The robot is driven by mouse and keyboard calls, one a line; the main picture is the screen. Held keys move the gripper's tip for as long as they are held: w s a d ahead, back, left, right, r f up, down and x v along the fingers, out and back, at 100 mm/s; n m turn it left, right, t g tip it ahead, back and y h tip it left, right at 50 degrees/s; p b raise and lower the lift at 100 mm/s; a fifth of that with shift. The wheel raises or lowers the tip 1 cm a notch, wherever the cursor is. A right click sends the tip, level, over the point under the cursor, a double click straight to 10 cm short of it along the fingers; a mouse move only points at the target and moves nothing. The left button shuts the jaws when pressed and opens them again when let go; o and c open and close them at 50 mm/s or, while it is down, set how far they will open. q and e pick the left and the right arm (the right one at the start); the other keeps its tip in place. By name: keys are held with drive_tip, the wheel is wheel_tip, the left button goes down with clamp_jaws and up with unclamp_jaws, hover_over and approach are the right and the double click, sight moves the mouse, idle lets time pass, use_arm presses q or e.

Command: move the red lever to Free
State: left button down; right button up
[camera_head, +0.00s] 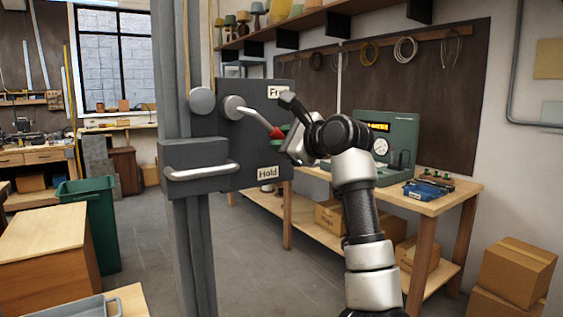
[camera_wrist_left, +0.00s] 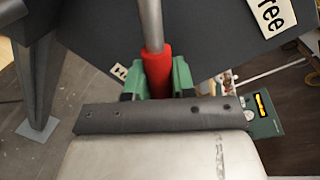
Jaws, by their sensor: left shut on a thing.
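The red lever has a grey metal shaft and a red grip (camera_head: 277,132). It runs from a round pivot on a dark grey panel (camera_head: 215,135), pointing right and slightly down, between the "Free" label (camera_head: 278,92) above and the "Hold" label (camera_head: 267,172) below. My left gripper (camera_head: 283,134) is shut on the red grip. In the left wrist view, the red grip (camera_wrist_left: 157,70) sits between my green fingertips (camera_wrist_left: 157,86), and part of the "Free" label (camera_wrist_left: 270,14) shows at the upper right. My right gripper is not in view.
The panel is fixed to a grey post (camera_head: 175,75) and has a horizontal handle bar (camera_head: 201,171). A workbench (camera_head: 452,199) with a green test device (camera_head: 402,128) and a blue tool stands behind my arm. A green bin (camera_head: 91,222) stands at the left. Open floor lies between.

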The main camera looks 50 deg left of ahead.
sight(278, 113)
use_arm(q)
drive_tip(key=r+n, duration=0.1)
drive_tip(key=w+r+n, duration=0.1)
drive_tip(key=shift+w+r+t, duration=0.2)
drive_tip(key=shift+r+t, duration=0.2)
drive_tip(key=shift+w+r+n+p, duration=0.25)
drive_tip(key=shift+r+n+p, duration=0.1)
drive_tip(key=shift+r+n, duration=0.35)
drive_tip(key=shift+w+r+n+t+h+p, duration=0.15)
drive_tip(key=shift+r+n+t+h+p, duration=0.2)
drive_tip(key=shift+r+n, duration=0.65)
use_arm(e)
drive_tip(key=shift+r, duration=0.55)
use_arm(q)
drive_tip(key=shift+r, duration=0.15)
drive_tip(key=c, duration=1.2)
unclamp_jaws()
